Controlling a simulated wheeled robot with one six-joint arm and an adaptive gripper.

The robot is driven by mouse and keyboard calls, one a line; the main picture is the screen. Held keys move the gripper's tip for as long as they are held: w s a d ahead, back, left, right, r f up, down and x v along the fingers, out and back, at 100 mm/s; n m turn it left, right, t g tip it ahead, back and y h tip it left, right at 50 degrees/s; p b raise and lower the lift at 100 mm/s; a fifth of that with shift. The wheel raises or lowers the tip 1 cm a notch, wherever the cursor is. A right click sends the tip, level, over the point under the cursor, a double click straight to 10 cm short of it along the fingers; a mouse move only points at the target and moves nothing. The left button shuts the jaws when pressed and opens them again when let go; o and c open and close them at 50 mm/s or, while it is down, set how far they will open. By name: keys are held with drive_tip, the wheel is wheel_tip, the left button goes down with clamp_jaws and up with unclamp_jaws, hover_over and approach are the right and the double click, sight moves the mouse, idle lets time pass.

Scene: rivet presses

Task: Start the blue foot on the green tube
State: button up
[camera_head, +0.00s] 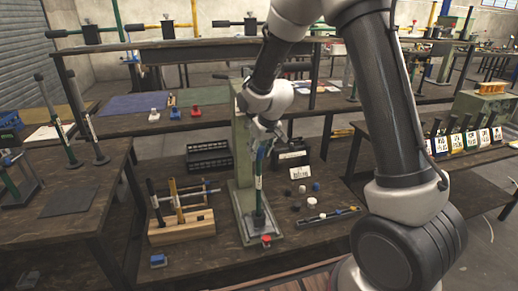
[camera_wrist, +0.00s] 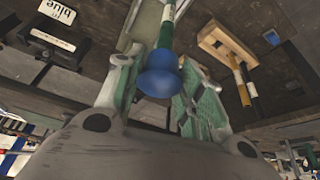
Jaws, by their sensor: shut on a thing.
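The blue foot (camera_wrist: 160,80) sits between the two fingers of my gripper (camera_wrist: 157,88) in the wrist view, and the gripper is shut on it. The green tube (camera_wrist: 166,34), with a white band, runs into the far side of the foot and looks in line with it. I cannot tell whether the foot is on the tube's end or only against it. In the head view the green tube (camera_head: 258,187) stands upright in the pale green press (camera_head: 242,160). My gripper (camera_head: 262,138) is at its top and mostly hides the foot.
A wooden rack (camera_head: 181,229) holding upright tubes stands left of the press. A black crate (camera_head: 209,158) is behind it. Small round feet (camera_head: 312,201) and a black box (camera_head: 291,153) with a white card lie to the right. A red knob (camera_head: 266,240) is at the press's front.

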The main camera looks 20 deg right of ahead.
drive_tip(key=shift+f, duration=0.75)
drive_tip(key=o, duration=0.9)
drive_tip(key=shift+o, duration=0.2)
drive_tip(key=v, duration=1.2)
drive_tip(key=shift+s, duration=0.1)
drive_tip(key=s+d+r+m, duration=0.1)
drive_tip(key=s+d+r, duration=0.2)
drive_tip(key=s, duration=0.6)
drive_tip(key=s+d+r+m, duration=0.1)
drive_tip(key=s+d+r, duration=0.3)
drive_tip(key=s, duration=0.6)
drive_tip(key=s+d+r+m+h, duration=0.1)
drive_tip(key=s+d+r, duration=0.3)
drive_tip(key=s, duration=0.6)
drive_tip(key=d, duration=0.2)
drive_tip(key=shift+d, duration=0.3)
